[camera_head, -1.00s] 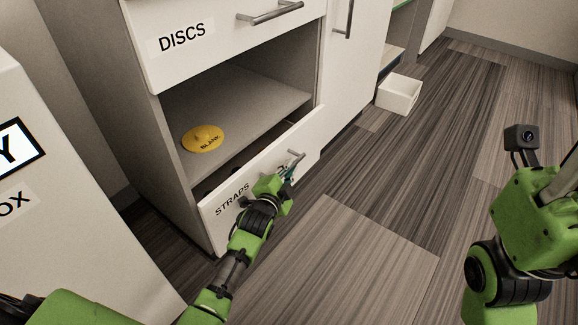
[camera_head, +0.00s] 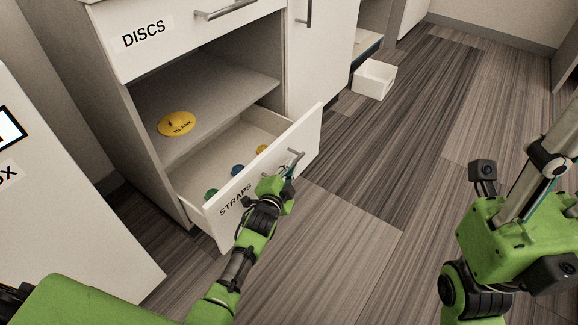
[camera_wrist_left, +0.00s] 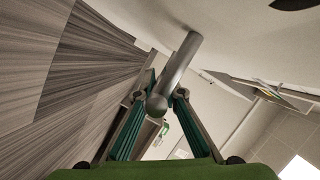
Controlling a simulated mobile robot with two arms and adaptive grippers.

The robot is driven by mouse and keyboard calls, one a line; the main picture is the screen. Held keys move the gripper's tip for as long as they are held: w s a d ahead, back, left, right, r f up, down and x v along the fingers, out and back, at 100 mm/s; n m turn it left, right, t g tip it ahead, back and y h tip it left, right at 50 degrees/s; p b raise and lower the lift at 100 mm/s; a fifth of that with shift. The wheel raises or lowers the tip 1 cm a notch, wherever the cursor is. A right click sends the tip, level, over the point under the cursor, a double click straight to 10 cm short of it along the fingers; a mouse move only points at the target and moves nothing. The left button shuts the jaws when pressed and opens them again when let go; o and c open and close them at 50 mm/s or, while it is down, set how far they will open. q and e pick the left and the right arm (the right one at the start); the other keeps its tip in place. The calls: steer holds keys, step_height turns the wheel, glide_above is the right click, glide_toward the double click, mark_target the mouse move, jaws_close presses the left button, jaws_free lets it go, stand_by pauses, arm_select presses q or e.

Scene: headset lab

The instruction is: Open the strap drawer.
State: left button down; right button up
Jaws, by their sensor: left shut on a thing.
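The strap drawer (camera_head: 312,128), a white drawer labelled STRAPS, stands partly pulled out at the bottom of the cabinet. Several small items show inside it, among them a green one (camera_head: 211,194), a blue one (camera_head: 237,170) and a yellow one (camera_head: 262,149). My left gripper (camera_head: 288,176) is at the drawer's metal handle (camera_head: 298,157). In the left wrist view the handle bar (camera_wrist_left: 178,70) runs between the two fingers (camera_wrist_left: 153,100), which are shut on it. My right arm shows at the right of the head view, but its fingertips are out of sight.
Above is a closed DISCS drawer (camera_head: 146,36). A yellow BLANK disc (camera_head: 176,124) lies on the open shelf (camera_head: 215,92). A white bin (camera_head: 374,79) stands on the floor at the back. A white box (camera_head: 75,215) stands at the left. The floor right of the drawer is clear.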

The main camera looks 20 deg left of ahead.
arm_select(q)
steer(key=c, duration=2.1)
jaws_free()
steer(key=shift+c, duration=0.2)
steer(key=v, duration=1.2)
